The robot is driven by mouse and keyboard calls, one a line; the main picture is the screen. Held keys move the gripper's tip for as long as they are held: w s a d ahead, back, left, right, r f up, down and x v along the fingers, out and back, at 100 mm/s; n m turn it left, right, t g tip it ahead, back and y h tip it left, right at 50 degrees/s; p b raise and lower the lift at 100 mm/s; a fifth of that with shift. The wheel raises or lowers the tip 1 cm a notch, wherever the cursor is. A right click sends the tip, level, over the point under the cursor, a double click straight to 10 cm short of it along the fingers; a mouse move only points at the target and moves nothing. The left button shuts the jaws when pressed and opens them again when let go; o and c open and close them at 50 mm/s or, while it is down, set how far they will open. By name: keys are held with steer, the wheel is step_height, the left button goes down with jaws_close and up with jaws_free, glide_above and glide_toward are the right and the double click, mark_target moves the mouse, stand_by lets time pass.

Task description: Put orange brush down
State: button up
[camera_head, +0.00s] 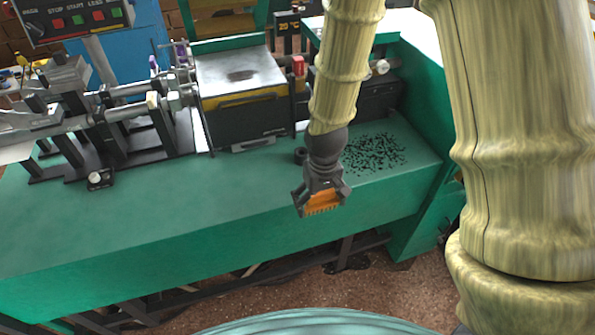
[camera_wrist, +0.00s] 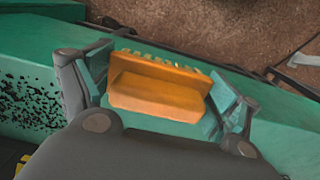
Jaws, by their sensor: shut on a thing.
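My gripper (camera_head: 320,198) is shut on the orange brush (camera_head: 322,204), over the front part of the green machine bench (camera_head: 230,215). In the wrist view the orange brush (camera_wrist: 160,88) sits between the two fingers of my gripper (camera_wrist: 155,95), with its bristle teeth pointing away toward the bench's front edge. I cannot tell whether the brush touches the bench top. A patch of black scraps (camera_head: 375,153) lies on the bench just behind and to the right of my gripper.
A black machine block with a metal top (camera_head: 240,85) stands behind, left of my arm. Metal rods and clamps (camera_head: 120,110) fill the back left. The bench's front left top is clear. Brown floor (camera_head: 400,290) lies beyond the front edge.

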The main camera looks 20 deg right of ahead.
steer(key=p, duration=0.3)
glide_above(300, 183)
steer(key=shift+f, duration=0.65)
steer(key=shift+f+p, duration=0.7)
steer(key=shift+f, duration=1.05)
steer(key=shift+f, duration=0.15)
steer(key=o, duration=0.9)
step_height(300, 183, up, 12)
steer(key=b, duration=0.3)
steer(key=shift+r, duration=0.2)
